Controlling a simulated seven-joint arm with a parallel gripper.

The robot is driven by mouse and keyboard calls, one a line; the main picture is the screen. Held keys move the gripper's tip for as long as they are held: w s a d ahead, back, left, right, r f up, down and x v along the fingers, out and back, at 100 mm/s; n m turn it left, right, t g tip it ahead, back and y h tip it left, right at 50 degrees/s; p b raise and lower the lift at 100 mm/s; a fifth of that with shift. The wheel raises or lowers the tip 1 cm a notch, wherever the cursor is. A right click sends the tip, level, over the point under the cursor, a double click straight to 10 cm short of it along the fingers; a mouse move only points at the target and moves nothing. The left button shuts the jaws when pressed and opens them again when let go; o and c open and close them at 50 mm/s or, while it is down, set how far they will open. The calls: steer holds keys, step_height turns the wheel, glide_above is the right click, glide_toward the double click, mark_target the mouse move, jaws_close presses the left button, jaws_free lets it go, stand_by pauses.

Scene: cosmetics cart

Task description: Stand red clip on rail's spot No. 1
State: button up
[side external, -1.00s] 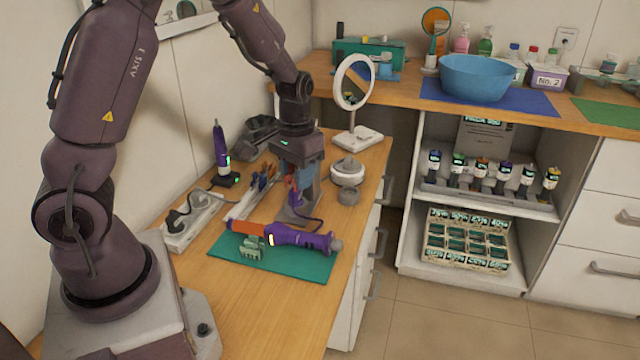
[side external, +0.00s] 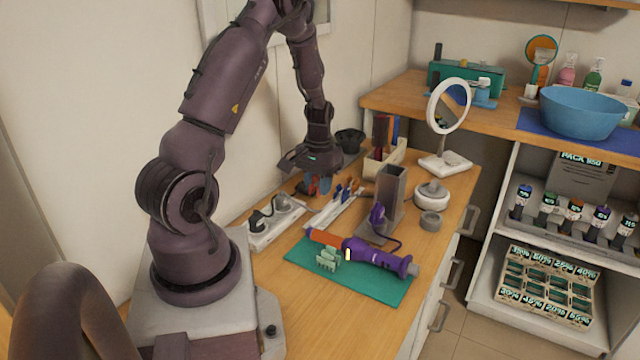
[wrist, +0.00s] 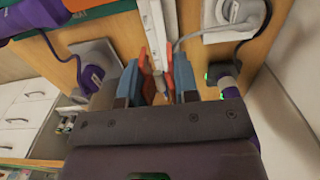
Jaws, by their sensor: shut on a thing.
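My gripper (side external: 318,186) is shut on the red clip (side external: 312,184), above the table beside the rail, toward the wall. In the wrist view the red clip (wrist: 147,72) shows as red-orange pieces between the blue-grey fingers of my gripper (wrist: 157,85). The white rail (side external: 322,217) lies lengthwise behind the green mat, with blue and orange clips (side external: 347,190) standing on its far part. In the wrist view the rail (wrist: 160,25) runs down toward the held clip. Spot numbers cannot be read, and whether the clip touches the rail cannot be told.
A power strip (side external: 275,222) lies left of the rail. A grey holder (side external: 390,190) stands to its right. A purple-and-orange tool (side external: 375,255) and a pale green claw clip (side external: 327,259) lie on the green mat (side external: 380,284). A round mirror (side external: 448,108) stands farther back.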

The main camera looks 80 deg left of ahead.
mark_target(318, 176)
steer(key=shift+s+d+f, duration=0.1)
steer(key=shift+f, duration=2.8)
steer(key=shift+f, duration=1.3)
steer(key=o, duration=1.1)
steer(key=shift+c, duration=0.2)
steer(key=shift+r, duration=0.1)
step_height(318, 176, up, 13)
steer(key=shift+f, duration=0.15)
